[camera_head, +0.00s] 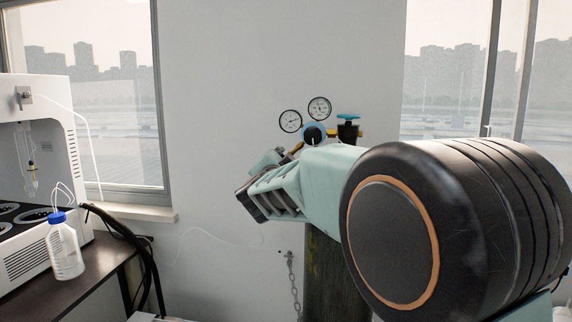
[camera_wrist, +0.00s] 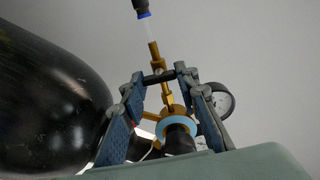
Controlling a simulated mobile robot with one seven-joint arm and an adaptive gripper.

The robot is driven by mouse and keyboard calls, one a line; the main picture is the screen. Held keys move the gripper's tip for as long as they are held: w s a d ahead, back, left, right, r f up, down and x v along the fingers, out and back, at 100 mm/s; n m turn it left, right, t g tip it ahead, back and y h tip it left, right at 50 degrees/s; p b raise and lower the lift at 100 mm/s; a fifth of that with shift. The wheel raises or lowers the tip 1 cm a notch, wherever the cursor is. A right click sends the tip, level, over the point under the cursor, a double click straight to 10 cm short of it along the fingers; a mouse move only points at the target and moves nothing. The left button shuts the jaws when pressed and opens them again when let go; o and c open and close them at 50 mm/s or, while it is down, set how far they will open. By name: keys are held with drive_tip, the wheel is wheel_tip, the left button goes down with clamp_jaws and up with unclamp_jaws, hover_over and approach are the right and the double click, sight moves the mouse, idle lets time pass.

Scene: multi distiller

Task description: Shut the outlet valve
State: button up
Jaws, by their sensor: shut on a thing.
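The outlet valve shows in the wrist view as a small black handle (camera_wrist: 158,77) across a brass stem. My gripper (camera_wrist: 160,78) has its fingertips at the two ends of this handle and is shut on it. The brass fitting (camera_wrist: 154,52) runs up from the handle to a clear tube. In the head view my gripper (camera_head: 285,156) is at the regulator, below the gauges (camera_head: 290,121). My arm hides the outlet valve and much of the contact there.
A dark gas cylinder (camera_wrist: 45,95) stands close to my gripper. A blue-ringed black knob (camera_wrist: 178,131) and a gauge (camera_wrist: 220,99) lie just beyond the fingers. A teal-topped valve (camera_head: 348,126) is right of the gauges. A bench with a white distiller (camera_head: 40,130) and bottle (camera_head: 64,248) is at left.

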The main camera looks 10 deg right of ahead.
idle(0.4)
drive_tip(key=o, duration=1.1)
drive_tip(key=shift+o, duration=0.2)
drive_tip(key=v, duration=0.7)
drive_tip(key=shift+s, duration=0.25)
